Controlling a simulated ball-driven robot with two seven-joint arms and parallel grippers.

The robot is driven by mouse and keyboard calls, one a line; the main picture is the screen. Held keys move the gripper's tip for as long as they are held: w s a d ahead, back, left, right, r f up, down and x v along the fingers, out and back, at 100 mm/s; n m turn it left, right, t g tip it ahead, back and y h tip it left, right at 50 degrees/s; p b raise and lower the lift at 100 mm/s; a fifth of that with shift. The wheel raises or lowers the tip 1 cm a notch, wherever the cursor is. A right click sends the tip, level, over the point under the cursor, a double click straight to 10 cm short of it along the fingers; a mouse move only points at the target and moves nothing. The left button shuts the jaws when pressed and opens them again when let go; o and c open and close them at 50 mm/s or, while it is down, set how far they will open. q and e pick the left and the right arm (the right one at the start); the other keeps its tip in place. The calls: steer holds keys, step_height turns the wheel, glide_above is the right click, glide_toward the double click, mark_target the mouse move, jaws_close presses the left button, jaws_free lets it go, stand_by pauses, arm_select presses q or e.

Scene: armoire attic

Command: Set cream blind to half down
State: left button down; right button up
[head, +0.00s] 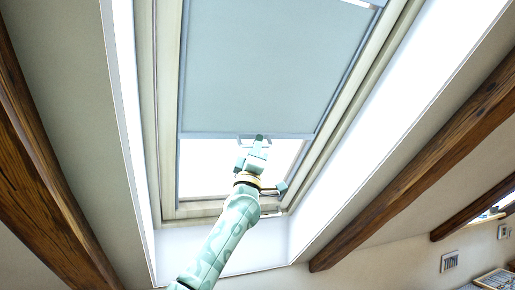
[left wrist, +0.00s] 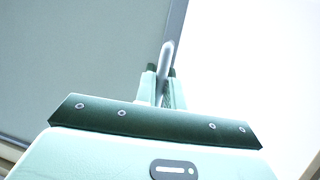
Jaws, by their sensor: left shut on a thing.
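The blind (head: 262,65) is a pale grey-green sheet in a roof window, though the task calls it cream. It covers the upper and middle part of the pane, and bright glass shows below its bottom bar (head: 205,135). My left gripper (head: 257,143) reaches up from below to the middle of that bar. In the left wrist view the gripper fingers (left wrist: 163,88) are shut on a thin metal handle (left wrist: 168,52) at the blind's edge. The blind (left wrist: 70,60) fills the left of that view. My right gripper is in neither view.
The window frame (head: 165,100) and bright white reveals (head: 400,95) surround the blind. Dark wooden beams (head: 420,170) run along the sloping ceiling on both sides. A wall vent (head: 449,261) and a framed item (head: 495,280) show at the lower right.

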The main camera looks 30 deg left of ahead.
arm_select(q)
steer(key=shift+s+d+r, duration=0.15)
steer(key=shift+r, duration=0.15)
steer(key=shift+f, duration=0.1)
steer(key=c, duration=1.6)
jaws_free()
steer(key=shift+o, duration=0.5)
steer(key=shift+s, duration=0.15)
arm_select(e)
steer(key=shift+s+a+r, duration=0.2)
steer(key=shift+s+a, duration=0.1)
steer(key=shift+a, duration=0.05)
